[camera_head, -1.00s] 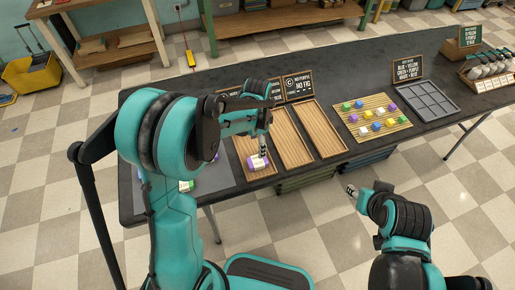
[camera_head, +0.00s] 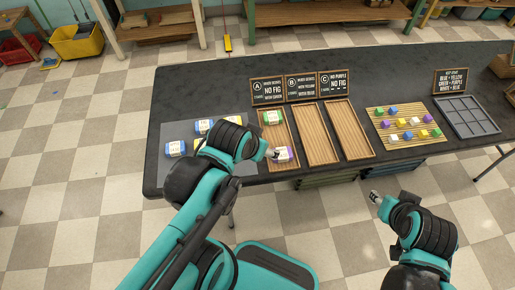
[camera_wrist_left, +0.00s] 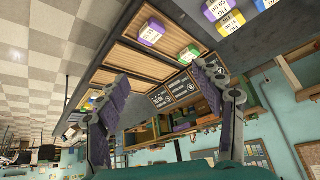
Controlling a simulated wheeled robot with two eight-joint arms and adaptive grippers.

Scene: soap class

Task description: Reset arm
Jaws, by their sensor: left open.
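My left gripper (camera_head: 271,153) is near the front end of the leftmost wooden tray (camera_head: 292,137). In the left wrist view its fingers (camera_wrist_left: 163,88) are spread with nothing between them. A purple-and-white wrapped soap (camera_head: 283,154) lies at the front of that tray, and a green-and-white one (camera_head: 271,117) at its back. Both also show in the left wrist view, the purple one (camera_wrist_left: 151,33) and the green one (camera_wrist_left: 188,54), apart from the fingers. My right gripper (camera_head: 375,197) hangs in front of the table, over the floor; its jaws are too small to read.
Two empty wooden trays, the middle (camera_head: 316,135) and right (camera_head: 348,131), lie beside it, with black signs (camera_head: 301,87) behind. Wrapped soaps, including a blue one (camera_head: 175,148), lie on a grey mat (camera_head: 170,174), partly hidden by my arm. A slatted board (camera_head: 408,143) holds coloured cubes.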

